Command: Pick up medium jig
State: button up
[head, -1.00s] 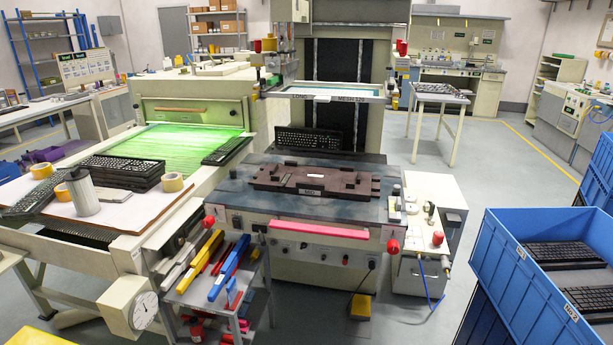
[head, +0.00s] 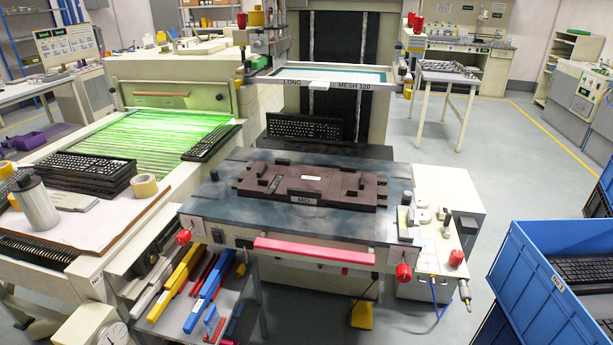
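The medium jig (head: 340,183) is a dark brown plate with raised blocks and a white "MID" label on its front edge. It lies flat on the dark bed of the printing machine (head: 225,209), near the middle of the head view. Nothing touches it from above. My gripper does not show in the head view.
The screen frame (head: 290,78) marked "MESH 120" hangs above and behind the jig. A keyboard (head: 304,127) stands behind the bed. A red bar (head: 314,251) runs along the front. Stacked keyboards (head: 88,172) are at left, a blue crate (head: 533,287) at right.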

aim_at(345, 186)
jog(key=z, duration=0.05)
jog(key=i, duration=0.85)
jog(key=z, duration=0.15)
jog(key=k, duration=0.15)
jog(key=u, duration=2.85)
jog(key=i, duration=0.45)
jog(key=z, duration=0.05)
